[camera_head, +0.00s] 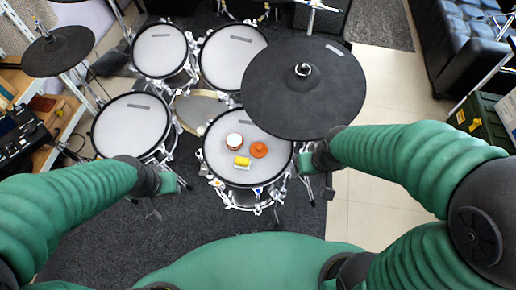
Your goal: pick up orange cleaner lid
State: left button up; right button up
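The orange cleaner lid (258,149) is a small round orange piece lying on the front drum's white mesh pad (222,168). Beside it on the same pad are a round container with a white top and brownish side (234,141) and a small yellow block (242,162). My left gripper (182,184) is left of this drum, apart from the lid. My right gripper (303,163) is at the drum's right edge, to the right of the lid and apart from it. The fingers of both are too small and partly hidden to show whether they are open.
A large black cymbal (304,95) hangs behind and right of the front drum, close to my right arm. Other drums (130,126) stand left and behind. A black sofa (459,45) is at the right. Dark carpet lies in front of the drums.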

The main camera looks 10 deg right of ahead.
aim_at(259, 150)
jog(key=j+z, duration=0.25)
jog(key=j, duration=0.6)
jog(key=i+j+z, duration=0.25)
jog(key=j, duration=0.35)
jog(key=i+j+z, duration=0.3)
jog(key=j, duration=0.35)
jog(key=i, duration=0.1)
